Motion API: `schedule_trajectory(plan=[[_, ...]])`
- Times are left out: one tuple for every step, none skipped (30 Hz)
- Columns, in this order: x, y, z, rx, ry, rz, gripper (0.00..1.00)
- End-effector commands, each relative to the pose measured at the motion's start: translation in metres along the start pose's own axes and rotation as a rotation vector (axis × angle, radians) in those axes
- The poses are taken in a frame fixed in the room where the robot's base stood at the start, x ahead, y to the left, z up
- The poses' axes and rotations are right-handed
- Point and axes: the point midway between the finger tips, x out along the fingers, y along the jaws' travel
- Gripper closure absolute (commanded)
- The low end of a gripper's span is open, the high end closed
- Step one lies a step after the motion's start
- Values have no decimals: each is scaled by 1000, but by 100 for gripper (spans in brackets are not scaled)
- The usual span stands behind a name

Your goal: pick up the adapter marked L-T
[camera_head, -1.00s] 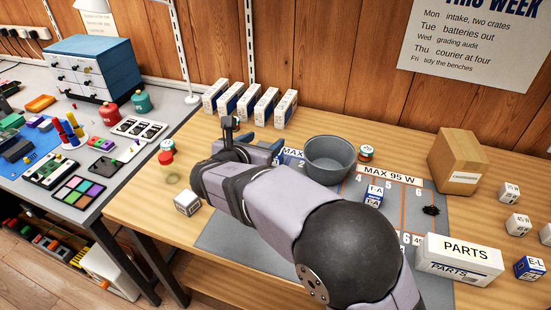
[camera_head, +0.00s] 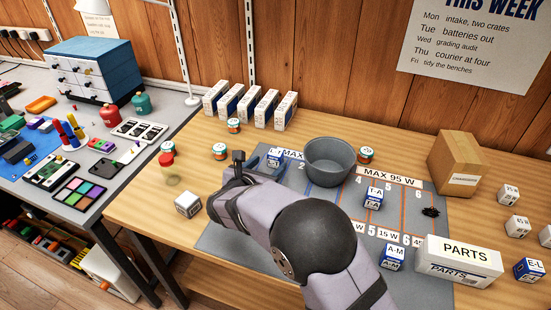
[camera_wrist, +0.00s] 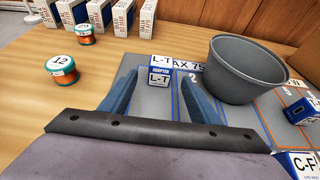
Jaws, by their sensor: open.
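The adapter marked L-T (camera_wrist: 159,78) is a small blue and white block, seen in the wrist view standing on the grey mat beyond my fingertips and between their lines. In the head view the L-T adapter (camera_head: 274,155) is at the mat's far left, partly hidden by my gripper. My gripper (camera_wrist: 160,88) is open and empty, with its two blue fingers apart. In the head view my gripper (camera_head: 262,163) is low over the mat's left part, close to the adapter.
A grey bowl (camera_wrist: 245,68) stands close to the right of the adapter. Copper spools (camera_wrist: 62,70) stand to the left on the wood. White boxes (camera_head: 250,103) line the back.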

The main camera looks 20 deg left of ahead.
Motion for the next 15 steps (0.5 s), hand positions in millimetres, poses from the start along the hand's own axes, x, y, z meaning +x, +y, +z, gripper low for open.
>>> schedule_trajectory(plan=[[3, -1, 1, 0, 0, -2, 44], [6, -1, 1, 0, 0, -2, 44], [10, -1, 2, 0, 0, -2, 44], [14, -1, 2, 0, 1, -4, 44], [18, -2, 3, 1, 0, -4, 44], [23, -2, 4, 1, 1, -4, 44], [27, -1, 4, 0, 1, -3, 44], [31, -1, 4, 0, 1, -3, 44], [36, -1, 3, -1, 1, -3, 44], [39, -1, 4, -1, 0, -3, 44], [42, -1, 4, 0, 0, -3, 44], [45, -1, 3, -1, 0, -2, 44], [47, -1, 3, -1, 0, -2, 44], [48, 0, 3, -1, 0, -1, 44], [50, 0, 3, 0, 0, -1, 44]])
